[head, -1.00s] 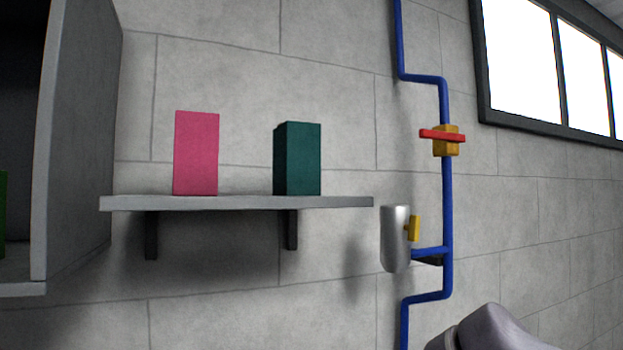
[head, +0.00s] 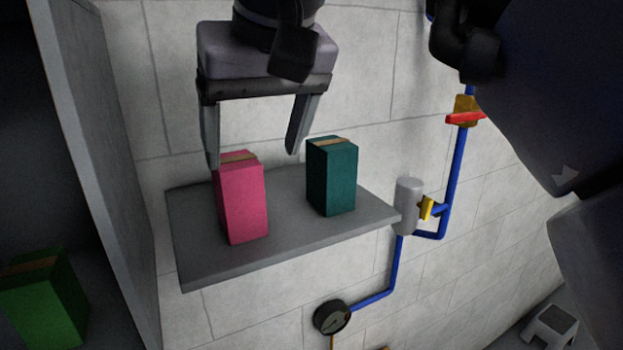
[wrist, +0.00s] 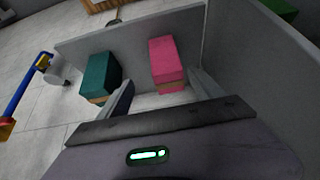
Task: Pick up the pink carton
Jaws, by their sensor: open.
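The pink carton (head: 242,200) stands upright on the left part of the grey wall shelf (head: 290,228), with a tan strip across its top. In the wrist view the pink carton (wrist: 167,62) shows ahead of the fingers, nearer the right one. My gripper (head: 254,160) is open and empty, fingers pointing down. Its left finger overlaps the carton's top left edge in the head view; its right finger hangs between the pink and teal cartons. I cannot tell whether a finger touches the carton. In the wrist view my gripper (wrist: 160,92) also shows open.
A teal carton (head: 332,178) stands on the shelf to the right. A green carton (head: 45,300) sits in the cabinet at left, whose side panel (head: 100,170) borders the shelf. Blue pipes (head: 455,165), a grey cylinder (head: 408,205) and a gauge (head: 332,316) are at right and below.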

